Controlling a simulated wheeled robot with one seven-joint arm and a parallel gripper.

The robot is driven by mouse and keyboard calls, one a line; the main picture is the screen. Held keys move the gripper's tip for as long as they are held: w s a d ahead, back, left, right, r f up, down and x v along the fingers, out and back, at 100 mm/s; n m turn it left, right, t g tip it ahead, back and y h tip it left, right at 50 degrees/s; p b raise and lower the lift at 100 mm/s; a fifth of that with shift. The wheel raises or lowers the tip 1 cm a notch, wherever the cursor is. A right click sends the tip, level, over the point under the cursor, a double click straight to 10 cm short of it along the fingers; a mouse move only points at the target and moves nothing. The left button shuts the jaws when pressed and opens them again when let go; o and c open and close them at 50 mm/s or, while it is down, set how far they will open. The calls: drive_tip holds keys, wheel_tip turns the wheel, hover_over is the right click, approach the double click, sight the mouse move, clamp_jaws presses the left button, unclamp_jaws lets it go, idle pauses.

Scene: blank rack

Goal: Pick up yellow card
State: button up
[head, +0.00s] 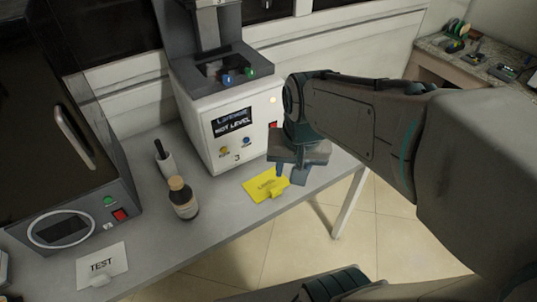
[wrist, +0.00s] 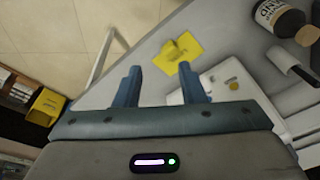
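The yellow card (head: 265,186) lies on the grey table in front of the white machine, near the table's front edge, with a small yellow tab on its lower side. In the wrist view the yellow card (wrist: 181,52) is beyond the fingertips, between and above them in the picture. My gripper (head: 290,173) is just right of the card in the head view. In the wrist view my gripper (wrist: 158,68) has its two blue fingers wide apart with nothing between them. Whether a finger touches the card is unclear.
A white machine (head: 208,137) reading "NOT LEVEL" stands behind the card. A white TEST card (head: 102,267) lies by a dark oven-like device (head: 62,190). Bare table (head: 225,222) lies before the card.

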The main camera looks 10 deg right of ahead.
drive_tip(key=w+f+m+g+b, duration=0.2)
drive_tip(key=w+f+m+b, duration=0.1)
drive_tip(key=w+f+m, duration=0.55)
drive_tip(key=m, duration=0.2)
hover_over(276, 189)
drive_tip(key=f, duration=0.6)
drive_tip(key=shift+d+f+b, duration=0.25)
drive_tip(key=shift+d+b, duration=0.05)
drive_tip(key=shift+d, duration=0.05)
drive_tip(key=f, duration=0.5)
drive_tip(key=shift+a+f, duration=0.3)
clamp_jaws()
